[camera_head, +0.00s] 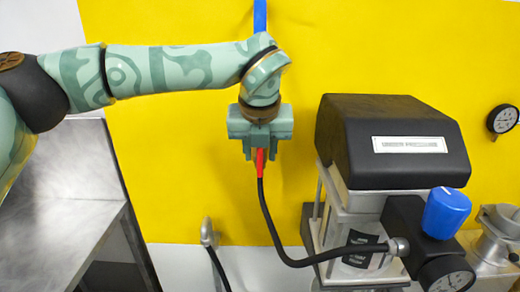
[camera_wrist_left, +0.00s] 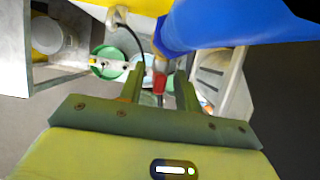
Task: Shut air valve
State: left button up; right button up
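The air valve appears to be the red piece (camera_head: 260,160) at the top of a black hose, below the blue pipe (camera_head: 259,16). My left gripper (camera_head: 261,150) hangs in front of the yellow wall, over the upper part of this red piece, and hides the join to the pipe. In the left wrist view the red piece (camera_wrist_left: 159,78) shows between the two fingers (camera_wrist_left: 159,75), with a gap on either side. The fingers are apart. The valve's handle position cannot be made out. My right gripper is in neither view.
A black-topped machine (camera_head: 392,140) labelled "UNDER PRESSURE" stands right, with a blue knob (camera_head: 446,212) and a gauge (camera_head: 446,274). The black hose (camera_head: 273,232) runs to it. A metal bench (camera_head: 60,215) is at left. Another gauge (camera_head: 502,119) is at the right edge.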

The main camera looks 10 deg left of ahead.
pick_arm(q)
grip_shut()
